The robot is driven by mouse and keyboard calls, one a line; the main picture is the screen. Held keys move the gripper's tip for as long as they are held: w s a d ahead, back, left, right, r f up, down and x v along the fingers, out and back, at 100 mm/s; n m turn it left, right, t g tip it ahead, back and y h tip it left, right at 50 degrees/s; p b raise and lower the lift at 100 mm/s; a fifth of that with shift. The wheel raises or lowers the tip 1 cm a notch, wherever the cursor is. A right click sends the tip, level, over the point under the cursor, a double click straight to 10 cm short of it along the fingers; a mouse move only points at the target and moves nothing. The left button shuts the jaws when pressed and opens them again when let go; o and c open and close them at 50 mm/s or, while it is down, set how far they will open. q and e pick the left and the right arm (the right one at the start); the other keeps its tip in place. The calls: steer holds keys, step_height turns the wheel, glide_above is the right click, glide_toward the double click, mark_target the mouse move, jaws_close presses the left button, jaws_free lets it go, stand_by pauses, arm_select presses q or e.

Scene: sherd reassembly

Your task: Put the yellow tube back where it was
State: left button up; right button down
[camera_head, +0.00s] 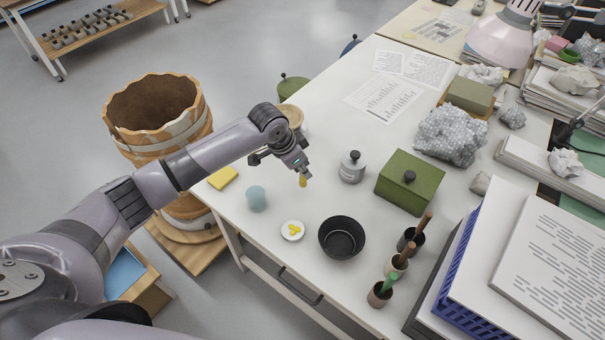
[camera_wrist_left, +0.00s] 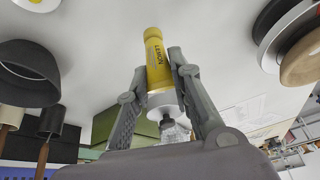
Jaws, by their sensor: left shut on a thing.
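The yellow tube (camera_head: 303,181) is held by my left gripper (camera_head: 298,165) above the white table, with its lower end pointing down. In the left wrist view the yellow tube (camera_wrist_left: 157,58), with dark lettering, stands between the two fingers of the left gripper (camera_wrist_left: 160,76), which is shut on it. A white dish (camera_head: 293,231) with yellow blobs lies on the table below and near the front edge. The place where the tube was before cannot be told from these frames. My right gripper is not in view.
A black bowl (camera_head: 341,238), pale blue cup (camera_head: 256,197), yellow block (camera_head: 223,178), grey jar (camera_head: 352,168) and green box (camera_head: 409,181) stand around the gripper. Brush pots (camera_head: 380,293) are at the front right. Bare table (camera_head: 315,202) lies between dish and gripper.

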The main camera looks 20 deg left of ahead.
mark_target(301, 174)
arm_select(q)
steer(key=shift+f, duration=1.6)
steer(key=shift+f, duration=0.1)
steer(key=o, duration=0.9)
steer(key=shift+o, duration=0.2)
steer(key=v, duration=1.2)
